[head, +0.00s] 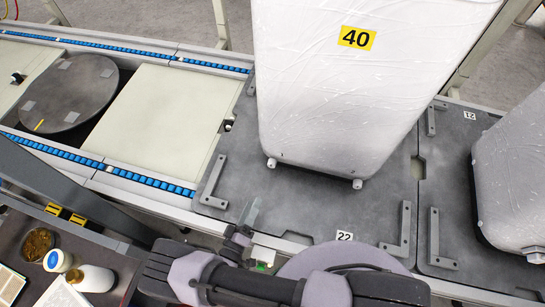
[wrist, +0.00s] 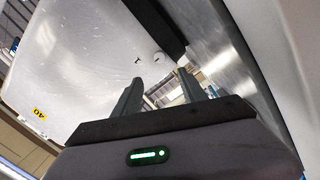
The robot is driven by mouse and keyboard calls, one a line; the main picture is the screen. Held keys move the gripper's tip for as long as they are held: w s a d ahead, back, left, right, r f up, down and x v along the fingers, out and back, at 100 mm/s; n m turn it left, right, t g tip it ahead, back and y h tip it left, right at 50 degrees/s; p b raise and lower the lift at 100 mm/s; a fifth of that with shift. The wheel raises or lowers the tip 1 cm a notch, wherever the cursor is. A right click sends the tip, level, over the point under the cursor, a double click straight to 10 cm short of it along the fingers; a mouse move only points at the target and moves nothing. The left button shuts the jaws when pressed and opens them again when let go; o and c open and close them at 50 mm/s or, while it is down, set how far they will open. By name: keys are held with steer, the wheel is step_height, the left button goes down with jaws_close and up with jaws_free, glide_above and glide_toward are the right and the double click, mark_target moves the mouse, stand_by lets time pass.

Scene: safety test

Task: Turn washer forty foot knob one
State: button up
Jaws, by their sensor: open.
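The wrapped white washer (head: 350,90) bears a yellow label "40" (head: 357,37) and stands on a dark grey pallet. Two small white foot knobs show at its lower edge, a left one (head: 271,163) and a right one (head: 357,184). I cannot tell which is number one. My gripper (head: 250,218) is near the pallet's front edge, below and left of the left knob and apart from it. In the wrist view my gripper (wrist: 162,82) is open and empty.
The pallet (head: 300,205) has raised corner brackets, one left (head: 213,180) and one right (head: 405,228). A second wrapped washer (head: 515,175) stands at right. A conveyor with blue rollers (head: 150,181) runs at left. A workbench with bottles (head: 92,278) is at lower left.

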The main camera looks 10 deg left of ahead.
mark_target(271, 166)
steer(key=b+x, duration=0.2)
steer(key=x, duration=1.1)
steer(key=shift+d+f, duration=0.1)
steer(key=shift+w+d, duration=0.1)
steer(key=shift+w, duration=0.6)
jaws_close()
